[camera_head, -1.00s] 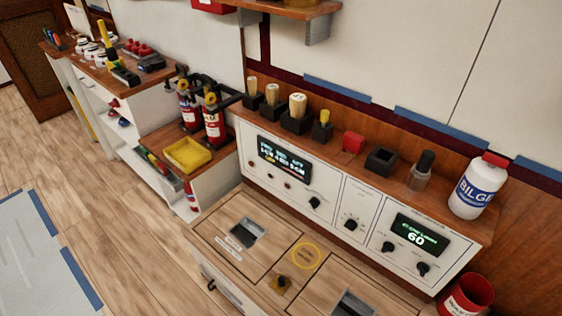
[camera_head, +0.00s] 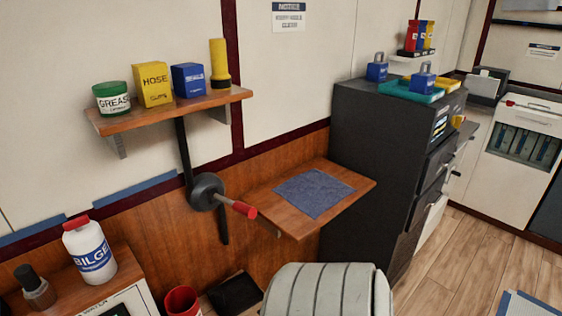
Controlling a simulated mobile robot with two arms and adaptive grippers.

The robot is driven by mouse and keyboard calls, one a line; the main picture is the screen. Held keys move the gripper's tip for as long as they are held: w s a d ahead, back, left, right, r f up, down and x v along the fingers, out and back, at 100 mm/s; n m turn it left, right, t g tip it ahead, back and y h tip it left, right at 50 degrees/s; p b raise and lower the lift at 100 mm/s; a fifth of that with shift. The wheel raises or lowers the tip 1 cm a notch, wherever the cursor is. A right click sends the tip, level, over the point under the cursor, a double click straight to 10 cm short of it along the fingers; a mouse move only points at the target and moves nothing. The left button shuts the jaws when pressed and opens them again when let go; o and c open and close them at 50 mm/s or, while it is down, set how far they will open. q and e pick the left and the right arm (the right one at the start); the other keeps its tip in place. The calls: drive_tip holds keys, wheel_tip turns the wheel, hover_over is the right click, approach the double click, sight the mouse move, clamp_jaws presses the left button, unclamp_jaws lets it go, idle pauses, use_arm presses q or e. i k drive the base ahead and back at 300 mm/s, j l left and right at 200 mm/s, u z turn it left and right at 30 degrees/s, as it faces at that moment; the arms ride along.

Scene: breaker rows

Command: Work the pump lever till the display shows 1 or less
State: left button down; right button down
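A wall-mounted crank-like lever with a round dark hub (camera_head: 206,191) sits on a black vertical bar below the shelf. Its short grey arm points right and slightly down and ends in a red grip (camera_head: 245,210); I take this to be the pump lever. Only a corner of the white console (camera_head: 128,302) shows at the bottom left, with a dark panel at the frame edge. No reading can be made out there. Neither of my grippers is in view.
A wooden shelf (camera_head: 170,109) with containers is above the lever. A fold-out wooden table (camera_head: 355,182) with a blue cloth (camera_head: 313,192) is to its right, near a dark cabinet (camera_head: 375,150). A grey ribbed seat-like thing (camera_head: 325,290) stands in front. Clear floor lies right.

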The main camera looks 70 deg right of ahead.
sight(246, 210)
drive_tip(key=z, duration=0.4)
drive_tip(key=k+z, duration=0.1)
drive_tip(key=z, duration=0.75)
drive_tip(key=k+z, duration=0.15)
drive_tip(key=z, duration=0.7)
drive_tip(key=k+z, duration=0.1)
drive_tip(key=z, duration=0.35)
drive_tip(key=i+l, duration=0.05)
